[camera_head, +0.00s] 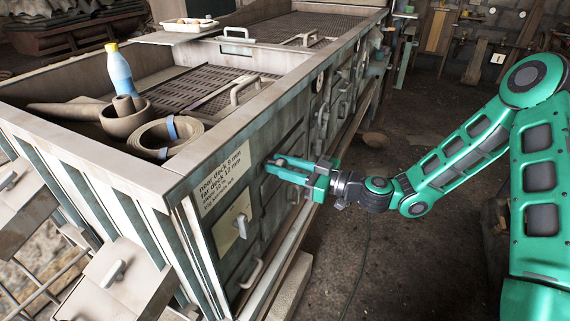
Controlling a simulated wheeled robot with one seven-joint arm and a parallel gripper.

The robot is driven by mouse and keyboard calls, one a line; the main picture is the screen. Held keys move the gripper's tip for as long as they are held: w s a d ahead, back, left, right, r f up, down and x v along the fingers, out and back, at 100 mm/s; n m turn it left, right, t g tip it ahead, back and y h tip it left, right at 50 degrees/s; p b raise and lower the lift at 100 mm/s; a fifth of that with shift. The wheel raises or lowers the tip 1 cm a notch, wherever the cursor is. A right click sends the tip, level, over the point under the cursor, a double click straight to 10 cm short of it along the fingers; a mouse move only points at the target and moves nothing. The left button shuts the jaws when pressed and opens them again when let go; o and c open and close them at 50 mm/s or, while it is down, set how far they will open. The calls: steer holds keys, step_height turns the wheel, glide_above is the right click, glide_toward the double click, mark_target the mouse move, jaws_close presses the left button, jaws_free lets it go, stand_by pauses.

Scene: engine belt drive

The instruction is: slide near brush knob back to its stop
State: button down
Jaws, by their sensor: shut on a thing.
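My gripper (282,168) is at the side wall of the long machine (183,186), just right of the printed label (222,180). Its green fingers point left and are shut on a small part at the wall, which I take to be the near brush knob. The fingers mostly hide that part, so its shape and any slot or stop do not show clearly. A pale knob (242,226) on a cream plate is below and left of my gripper, apart from it.
A pale handle (252,273) sticks out low on the wall. On the near deck are a blue bottle (120,72), a brown pot (126,115) and a rolled belt (165,137). A pale tray (188,25) stands farther back. The floor right of the machine is mostly clear.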

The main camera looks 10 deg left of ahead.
steer(key=shift+s+a, duration=0.1)
steer(key=shift+s, duration=0.15)
steer(key=c, duration=1.4)
jaws_free()
steer(key=shift+d, duration=0.6)
steer(key=v, duration=0.9)
steer(key=shift+s+d, duration=0.2)
steer(key=shift+d, duration=0.05)
